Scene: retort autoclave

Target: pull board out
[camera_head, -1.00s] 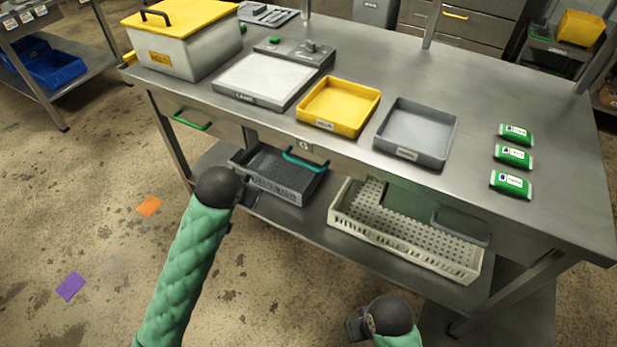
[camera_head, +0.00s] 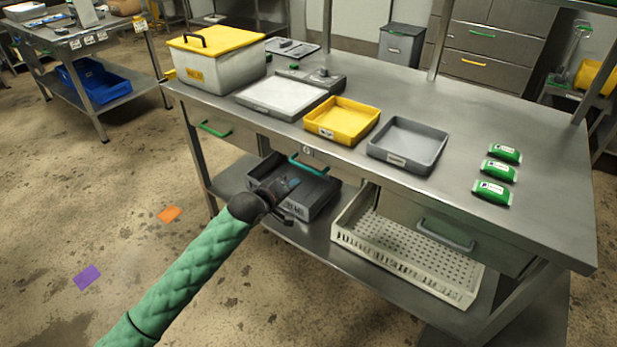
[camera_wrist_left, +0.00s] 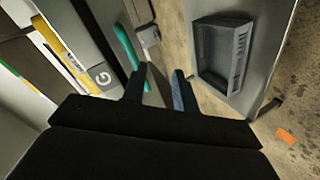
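A teal handle (camera_head: 308,166) hangs at the front edge of the steel table, below the yellow tray and beside a small round-marked label (camera_head: 307,150). It also shows in the left wrist view (camera_wrist_left: 126,47). I cannot make out a separate board; its body, if behind this handle, is hidden under the tabletop. My left gripper (camera_head: 288,186) is in front of and a little below the handle, over the dark crate. In the wrist view its two fingers (camera_wrist_left: 160,72) stand apart with nothing between them, and the handle lies beyond them to the left. My right gripper is out of view.
A dark crate (camera_head: 318,200) and a cream perforated crate (camera_head: 400,262) stand on the lower shelf. A grey handle (camera_head: 446,235) and a green handle (camera_head: 215,129) flank the teal one. The yellow tray (camera_head: 342,118) and grey tray (camera_head: 408,145) are on top.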

